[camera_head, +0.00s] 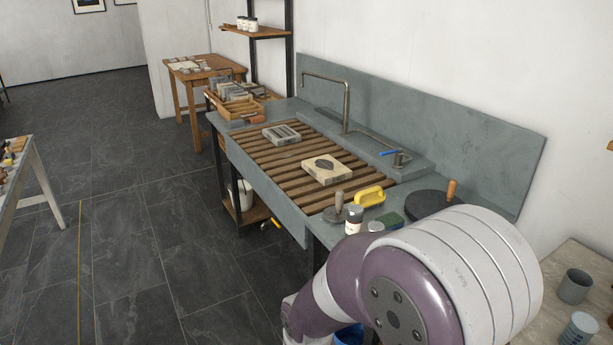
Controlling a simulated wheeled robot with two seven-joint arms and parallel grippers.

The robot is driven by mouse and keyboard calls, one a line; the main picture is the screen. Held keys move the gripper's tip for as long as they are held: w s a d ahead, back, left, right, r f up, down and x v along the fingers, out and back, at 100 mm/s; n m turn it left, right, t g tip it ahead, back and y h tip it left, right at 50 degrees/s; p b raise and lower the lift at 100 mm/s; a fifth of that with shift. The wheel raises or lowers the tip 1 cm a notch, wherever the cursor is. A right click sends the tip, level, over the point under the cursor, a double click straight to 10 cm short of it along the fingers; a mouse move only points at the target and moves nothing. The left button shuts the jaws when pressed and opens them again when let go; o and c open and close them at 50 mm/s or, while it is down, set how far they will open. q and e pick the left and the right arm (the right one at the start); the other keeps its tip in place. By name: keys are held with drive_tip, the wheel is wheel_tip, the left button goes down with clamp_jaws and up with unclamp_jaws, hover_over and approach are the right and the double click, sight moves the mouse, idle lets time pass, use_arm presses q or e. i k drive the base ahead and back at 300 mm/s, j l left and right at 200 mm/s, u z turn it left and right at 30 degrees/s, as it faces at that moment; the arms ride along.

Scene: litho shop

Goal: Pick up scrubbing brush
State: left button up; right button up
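My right arm fills the bottom right and bends down to the left, in front of the sink's near end. Neither gripper shows in this view.
A pale stone slab (327,168) lies on the rack left of the yellow object. Close by stand a jar (353,218), a green block (388,220) and a dark round disc (428,205). A tall faucet (346,105) rises behind. Open floor lies left.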

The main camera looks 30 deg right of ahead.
sight(372, 197)
drive_tip(key=i+z, duration=0.2)
drive_tip(key=i, duration=0.35)
drive_tip(key=i+j+z, duration=0.15)
drive_tip(key=i, duration=0.4)
drive_tip(key=i+j+z, duration=0.2)
drive_tip(key=i, duration=0.35)
drive_tip(key=i+z, duration=0.25)
drive_tip(key=z, duration=0.2)
drive_tip(key=i+j+z, duration=0.15)
drive_tip(key=z, duration=0.35)
drive_tip(key=i+j+z, duration=0.2)
drive_tip(key=z, duration=0.25)
drive_tip(key=i+j+z, duration=0.2)
drive_tip(key=z, duration=0.25)
drive_tip(key=i+j+z, duration=0.1)
drive_tip(key=j+z, duration=0.6)
drive_tip(key=z, duration=0.25)
drive_tip(key=i+j+z, duration=0.1)
drive_tip(key=j+z, duration=0.15)
drive_tip(key=z, duration=0.15)
drive_tip(key=i+j+z, duration=0.1)
drive_tip(key=j+z, duration=0.15)
drive_tip(key=z, duration=0.2)
drive_tip(key=j+z, duration=0.25)
drive_tip(key=z, duration=0.15)
drive_tip(key=j+z, duration=0.3)
drive_tip(key=z, duration=0.15)
